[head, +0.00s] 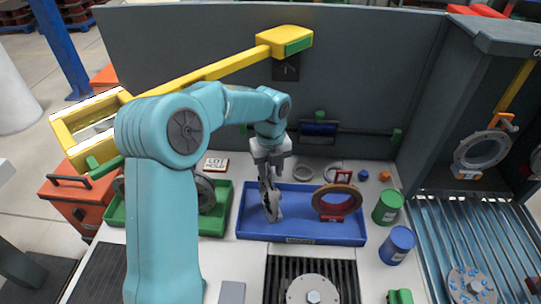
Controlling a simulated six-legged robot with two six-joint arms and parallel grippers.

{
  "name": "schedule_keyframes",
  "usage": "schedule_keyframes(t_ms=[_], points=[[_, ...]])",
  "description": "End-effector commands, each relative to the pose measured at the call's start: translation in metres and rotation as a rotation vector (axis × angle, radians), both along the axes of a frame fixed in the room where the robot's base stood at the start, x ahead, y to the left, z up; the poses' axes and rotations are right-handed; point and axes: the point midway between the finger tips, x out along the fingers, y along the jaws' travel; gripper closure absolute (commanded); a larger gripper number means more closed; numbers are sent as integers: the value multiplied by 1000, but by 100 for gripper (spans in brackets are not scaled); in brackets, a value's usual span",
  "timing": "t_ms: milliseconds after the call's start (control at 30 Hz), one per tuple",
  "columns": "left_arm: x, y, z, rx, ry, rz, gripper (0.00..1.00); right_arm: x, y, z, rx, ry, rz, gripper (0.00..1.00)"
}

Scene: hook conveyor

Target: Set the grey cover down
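My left gripper (267,182) reaches down over the blue tray (300,239) in the middle of the bench. It appears shut on the grey cover (273,207), a disc that I see nearly edge-on, upright between the fingers. The cover is in front of the left part of the tray. I cannot tell whether its lower edge touches the tray floor. My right gripper is not in view.
A brown ring on a red stand (338,203) is in the tray's right part. A green drum (388,207) and a blue drum (397,245) stand right of it. A green tray (218,218) is left. A grey flanged disc (312,291) sits in front on a dark grate.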

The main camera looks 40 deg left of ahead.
Motion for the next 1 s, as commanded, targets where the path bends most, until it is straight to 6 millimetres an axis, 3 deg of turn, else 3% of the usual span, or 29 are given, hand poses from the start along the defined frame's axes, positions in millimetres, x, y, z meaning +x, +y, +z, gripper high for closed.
schedule_keyframes(t_ms=[300, 433, 600, 1000], points=[[1, 0, 74, 0, -6, 0, 62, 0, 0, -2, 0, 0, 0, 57], [1, 0, 94, 0, -4, 0, 62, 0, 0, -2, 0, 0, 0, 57], [0, 0, 106, 0, -1, 0, 62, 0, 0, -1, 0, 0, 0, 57], [0, 0, 107, 0, -1, 0, 62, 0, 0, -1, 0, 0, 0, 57]])
